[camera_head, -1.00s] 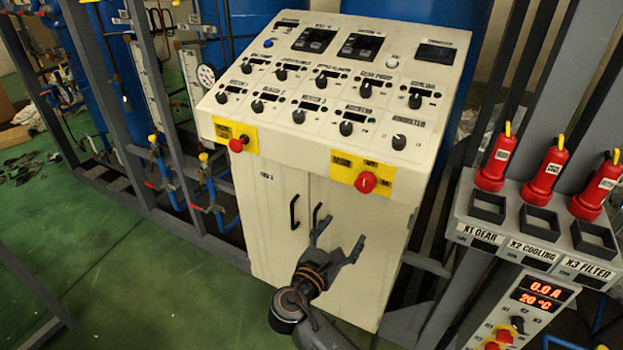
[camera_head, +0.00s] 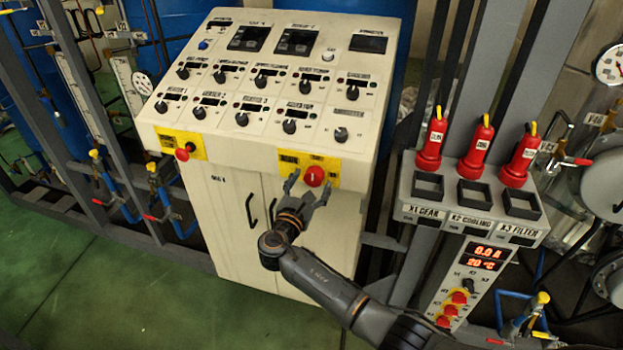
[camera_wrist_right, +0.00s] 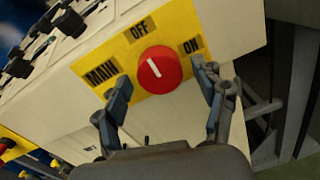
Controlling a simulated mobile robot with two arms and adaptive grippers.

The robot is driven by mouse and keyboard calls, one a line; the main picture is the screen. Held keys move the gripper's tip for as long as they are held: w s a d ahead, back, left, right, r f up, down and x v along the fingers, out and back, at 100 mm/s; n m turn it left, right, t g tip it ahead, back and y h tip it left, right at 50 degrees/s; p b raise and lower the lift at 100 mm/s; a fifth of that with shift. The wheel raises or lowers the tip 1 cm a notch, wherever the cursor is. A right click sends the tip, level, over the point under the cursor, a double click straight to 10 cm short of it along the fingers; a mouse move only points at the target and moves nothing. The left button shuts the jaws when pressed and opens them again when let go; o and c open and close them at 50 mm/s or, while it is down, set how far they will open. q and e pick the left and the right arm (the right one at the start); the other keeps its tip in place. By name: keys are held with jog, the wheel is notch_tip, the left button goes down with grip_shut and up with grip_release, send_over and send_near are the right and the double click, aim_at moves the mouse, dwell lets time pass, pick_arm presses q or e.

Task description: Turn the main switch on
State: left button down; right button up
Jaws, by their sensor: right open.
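The main switch is a round red knob (camera_head: 314,176) with a white line, on a yellow plate (camera_head: 291,160) at the front edge of the cream control cabinet. In the right wrist view the red knob (camera_wrist_right: 159,69) sits on a plate lettered MAIN, OFF and ON. Its white line tilts toward the upper left, not toward the ON label (camera_wrist_right: 190,46) on the right. My right gripper (camera_head: 307,186) is open, with its fingertips on either side of the knob. In the wrist view the fingers (camera_wrist_right: 163,82) are apart, and contact with the knob cannot be told. My left gripper is out of view.
A second red knob (camera_head: 182,154) is on a yellow plate at the cabinet's left. The sloped panel (camera_head: 268,82) carries several black knobs. A grey stand (camera_head: 470,212) with red plugs and displays stands to the right. Green floor (camera_head: 75,275) lies at lower left.

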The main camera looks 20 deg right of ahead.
jog(key=shift+w+d, duration=0.2)
jog(key=shift+w, duration=0.05)
jog(key=c, duration=1.1)
jog(key=shift+c, duration=0.3)
